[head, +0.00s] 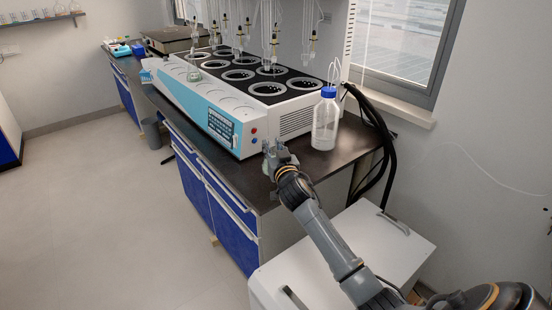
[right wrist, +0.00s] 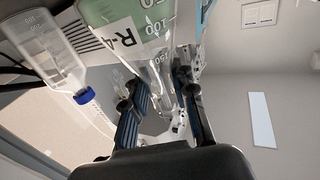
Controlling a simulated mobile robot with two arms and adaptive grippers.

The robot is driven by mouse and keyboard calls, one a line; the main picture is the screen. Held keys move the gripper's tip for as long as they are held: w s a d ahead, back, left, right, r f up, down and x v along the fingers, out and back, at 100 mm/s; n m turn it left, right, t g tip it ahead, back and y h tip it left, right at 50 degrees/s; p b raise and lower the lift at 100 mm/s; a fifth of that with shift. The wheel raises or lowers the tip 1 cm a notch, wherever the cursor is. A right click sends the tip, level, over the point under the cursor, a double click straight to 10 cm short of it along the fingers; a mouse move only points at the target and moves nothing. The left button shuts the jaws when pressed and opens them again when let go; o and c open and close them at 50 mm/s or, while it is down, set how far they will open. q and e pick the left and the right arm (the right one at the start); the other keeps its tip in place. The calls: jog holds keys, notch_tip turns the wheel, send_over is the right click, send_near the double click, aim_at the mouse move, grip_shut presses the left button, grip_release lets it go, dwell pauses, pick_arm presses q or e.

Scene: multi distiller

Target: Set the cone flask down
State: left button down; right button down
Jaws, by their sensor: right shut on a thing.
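The cone flask (right wrist: 130,30) is clear glass with a green and white label reading R-4 and a printed scale. In the right wrist view its wide body is at the top and its neck runs down between the fingers. My right gripper (right wrist: 163,100) is shut on the neck. In the head view the right gripper (head: 274,152) is at the near end of the distiller, low over the dark counter; the flask is hard to make out there. I cannot tell whether its base touches the counter. My left gripper is not in view.
The blue and white multi distiller (head: 215,112) fills much of the counter (head: 262,190). A clear bottle with a blue cap (head: 325,120) stands right of the gripper, also seen in the right wrist view (right wrist: 48,50). Black hoses (head: 380,140) hang behind it. Glassware hangs above the distiller.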

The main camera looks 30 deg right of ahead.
jog(key=shift+d+f, duration=0.4)
jog(key=shift+w+d+f, duration=0.1)
jog(key=shift+d+f, duration=0.1)
jog(key=shift+f, duration=1.55)
jog(key=shift+f+b, duration=0.15)
jog(key=shift+b, duration=0.2)
jog(key=c, duration=1.1)
grip_release()
jog(key=shift+s+a, duration=0.15)
jog(key=shift+s, duration=0.25)
jog(key=v, duration=1.1)
jog(key=shift+s, duration=0.1)
